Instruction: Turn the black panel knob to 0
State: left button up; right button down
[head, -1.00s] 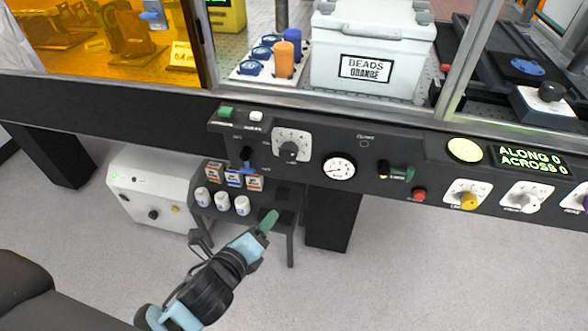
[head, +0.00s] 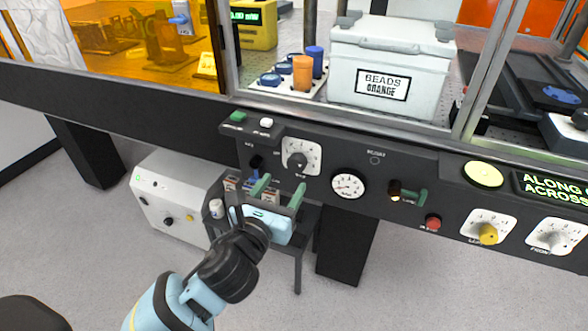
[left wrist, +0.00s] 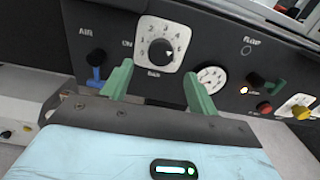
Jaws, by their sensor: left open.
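The black panel knob (head: 297,161) sits on a white dial plate (head: 313,148) on the dark panel front. In the left wrist view the black knob (left wrist: 160,50) shows on its numbered plate, marked BAR below. The plate has a word, perhaps ON, at its left; I cannot tell exactly where the pointer stands. My left gripper (head: 279,193) is open and empty, below and in front of the knob, apart from it. Its green fingers (left wrist: 158,86) stand either side below the knob in the wrist view. My right gripper is not in view.
A blue AIR lever (left wrist: 96,64) is left of the knob. A round gauge (head: 348,185), a green lever (head: 413,196) and a red button (head: 433,222) are to its right. A small table (head: 307,222) stands under the panel, behind my left gripper.

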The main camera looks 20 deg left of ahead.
aim_at(295, 167)
pick_arm(q)
jog(key=w, duration=0.7)
jog(key=shift+d+b, duration=0.15)
jog(key=shift+b, duration=0.25)
jog(key=shift+c, duration=0.8)
jog(key=c, duration=0.8)
